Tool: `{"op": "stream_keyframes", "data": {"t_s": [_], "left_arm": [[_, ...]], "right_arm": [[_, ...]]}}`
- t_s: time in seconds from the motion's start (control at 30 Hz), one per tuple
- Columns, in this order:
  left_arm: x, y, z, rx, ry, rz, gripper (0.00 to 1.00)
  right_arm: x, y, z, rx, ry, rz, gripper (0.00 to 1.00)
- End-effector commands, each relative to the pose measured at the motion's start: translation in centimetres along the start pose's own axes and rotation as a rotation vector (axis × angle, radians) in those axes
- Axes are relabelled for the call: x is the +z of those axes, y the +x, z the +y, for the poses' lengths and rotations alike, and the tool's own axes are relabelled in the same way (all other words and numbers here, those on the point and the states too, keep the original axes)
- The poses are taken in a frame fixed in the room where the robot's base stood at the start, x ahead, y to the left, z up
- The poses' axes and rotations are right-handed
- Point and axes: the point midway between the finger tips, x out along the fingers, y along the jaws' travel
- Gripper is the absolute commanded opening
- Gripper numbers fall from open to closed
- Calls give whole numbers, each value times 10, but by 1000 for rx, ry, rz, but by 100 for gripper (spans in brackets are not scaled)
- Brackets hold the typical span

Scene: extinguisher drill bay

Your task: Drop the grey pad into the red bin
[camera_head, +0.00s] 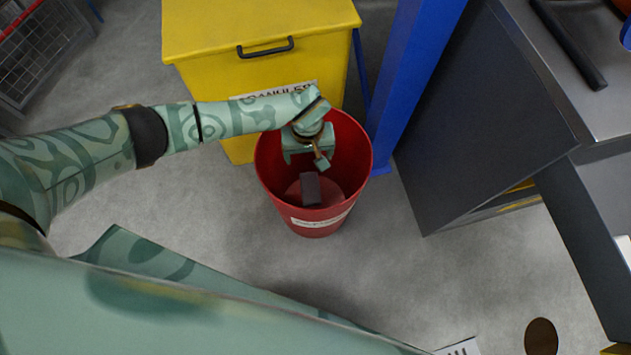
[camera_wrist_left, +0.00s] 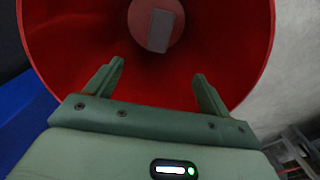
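The red bin (camera_head: 277,180) stands on the floor in front of the yellow box, with a white label on its side. The grey pad (camera_head: 310,189) shows inside the bin, and it also shows low in the bin, near the bottom, in the left wrist view (camera_wrist_left: 160,31). My left gripper (camera_head: 305,160) is over the bin's mouth, pointing down. In the left wrist view its two fingers (camera_wrist_left: 155,85) are wide apart with nothing between them. The pad is apart from the fingers. My right gripper is not in view.
A yellow box (camera_head: 215,70) with a black handle stands behind the bin. A blue post (camera_head: 410,80) rises close to the bin's right. A dark grey cabinet (camera_head: 480,120) stands further right. A wire cage (camera_head: 40,55) is at top left. The floor left of the bin is clear.

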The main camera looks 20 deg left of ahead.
Motion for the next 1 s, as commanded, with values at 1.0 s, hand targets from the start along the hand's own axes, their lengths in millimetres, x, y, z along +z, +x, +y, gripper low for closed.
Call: {"op": "stream_keyframes", "data": {"t_s": [1.0], "left_arm": [[-1, -157, 0, 2, 0, 4, 81]], "right_arm": [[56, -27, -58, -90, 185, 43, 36]]}}
